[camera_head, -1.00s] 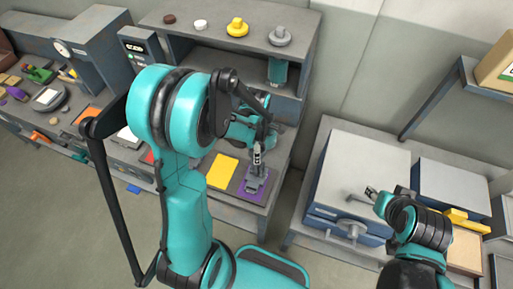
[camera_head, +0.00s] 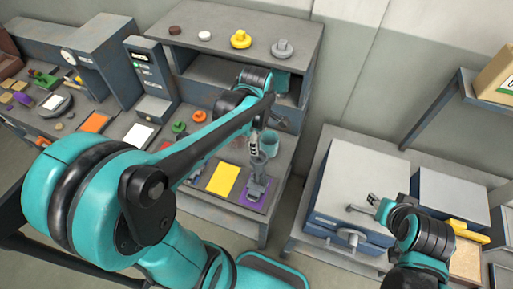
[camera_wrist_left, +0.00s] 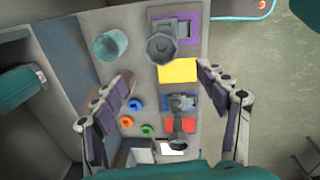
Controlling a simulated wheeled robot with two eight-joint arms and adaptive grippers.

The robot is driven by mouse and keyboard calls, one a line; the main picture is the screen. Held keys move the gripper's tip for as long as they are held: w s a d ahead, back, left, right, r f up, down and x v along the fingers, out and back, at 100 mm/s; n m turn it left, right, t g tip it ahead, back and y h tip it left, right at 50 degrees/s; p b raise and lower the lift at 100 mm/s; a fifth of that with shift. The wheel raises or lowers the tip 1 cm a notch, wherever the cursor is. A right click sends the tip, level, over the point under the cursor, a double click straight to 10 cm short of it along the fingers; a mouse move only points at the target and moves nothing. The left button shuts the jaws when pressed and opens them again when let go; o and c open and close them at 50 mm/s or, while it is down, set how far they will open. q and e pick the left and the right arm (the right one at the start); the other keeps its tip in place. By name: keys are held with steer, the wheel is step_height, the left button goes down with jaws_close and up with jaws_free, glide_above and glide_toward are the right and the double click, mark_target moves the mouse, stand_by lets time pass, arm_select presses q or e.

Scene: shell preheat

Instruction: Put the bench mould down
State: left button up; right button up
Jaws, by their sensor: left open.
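The bench mould, a grey piece with a rounded top (camera_head: 257,186), stands on the purple mat (camera_head: 243,203) at the front right of the bench. The mould also shows in the left wrist view (camera_wrist_left: 164,47), over the purple mat (camera_wrist_left: 190,29). My left gripper (camera_head: 254,143) is just above and behind it in the head view. In the left wrist view its fingers (camera_wrist_left: 164,76) are wide apart with nothing held between them. My right gripper (camera_head: 368,203) is over the blue-grey box at right; its jaw state is unclear.
A yellow mat (camera_head: 223,179) lies left of the purple one. A teal cup (camera_wrist_left: 111,45) stands near the mould. Orange (camera_wrist_left: 135,104) and green rings lie on the bench. The shelf (camera_head: 228,22) above holds several small pieces. The blue-grey box (camera_head: 352,170) stands right, across a gap.

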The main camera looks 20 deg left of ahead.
arm_select(q)
steer(key=s+d+r+m+t, duration=0.1)
steer(key=s+r+m+t, duration=0.1)
steer(key=m, duration=0.8)
steer(key=s+d+r+m+t, duration=0.2)
steer(key=s+r+m+t, duration=0.1)
steer(key=s+m, duration=0.4)
steer(key=m+t, duration=0.1)
steer(key=m, duration=0.2)
